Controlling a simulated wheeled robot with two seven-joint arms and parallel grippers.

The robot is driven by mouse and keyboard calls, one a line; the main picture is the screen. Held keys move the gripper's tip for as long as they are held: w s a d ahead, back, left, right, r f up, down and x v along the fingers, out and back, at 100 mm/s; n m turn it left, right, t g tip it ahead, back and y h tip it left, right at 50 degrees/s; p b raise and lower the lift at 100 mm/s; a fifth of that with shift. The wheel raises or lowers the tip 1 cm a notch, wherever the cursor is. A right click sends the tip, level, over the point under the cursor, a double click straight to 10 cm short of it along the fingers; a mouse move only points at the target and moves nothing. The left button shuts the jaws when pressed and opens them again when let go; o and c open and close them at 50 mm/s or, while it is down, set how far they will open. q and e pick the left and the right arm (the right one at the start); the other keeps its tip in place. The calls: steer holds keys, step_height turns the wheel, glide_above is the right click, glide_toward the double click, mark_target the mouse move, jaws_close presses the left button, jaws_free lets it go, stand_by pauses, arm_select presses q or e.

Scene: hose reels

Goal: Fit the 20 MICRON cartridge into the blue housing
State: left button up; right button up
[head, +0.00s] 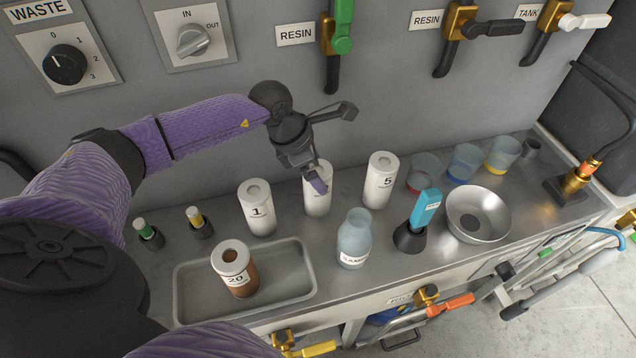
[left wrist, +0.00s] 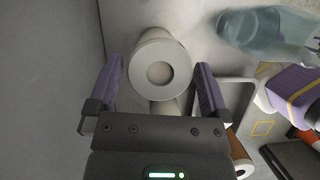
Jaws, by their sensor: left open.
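My left gripper (head: 316,178) is open at the top of the middle white cartridge (head: 317,203). In the left wrist view, the open fingers (left wrist: 155,80) stand on either side of a white cartridge with a round hole (left wrist: 158,73); I cannot tell whether they touch it. The gripper hides much of its top, and I cannot read its label. A brown-stained cartridge marked 20 (head: 236,268) stands in the metal tray (head: 300,282). White cartridges marked 1 (head: 257,209) and 5 (head: 380,181) flank the middle one. The blue-banded clear cup (head: 465,163) stands at the back right. My right gripper is out of view.
A red-banded cup (head: 421,171) and a yellow-banded cup (head: 503,154) flank the blue-banded one. A labelled bottle (head: 354,238), a teal device in a dark stand (head: 424,209) and a metal bowl (head: 478,214) stand nearer. The wall with valves rises close behind the cartridges.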

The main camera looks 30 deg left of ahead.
arm_select(q)
steer(key=shift+w+d+f, duration=0.15)
steer(key=shift+f, duration=0.4)
jaws_close()
steer(key=shift+r, duration=0.2)
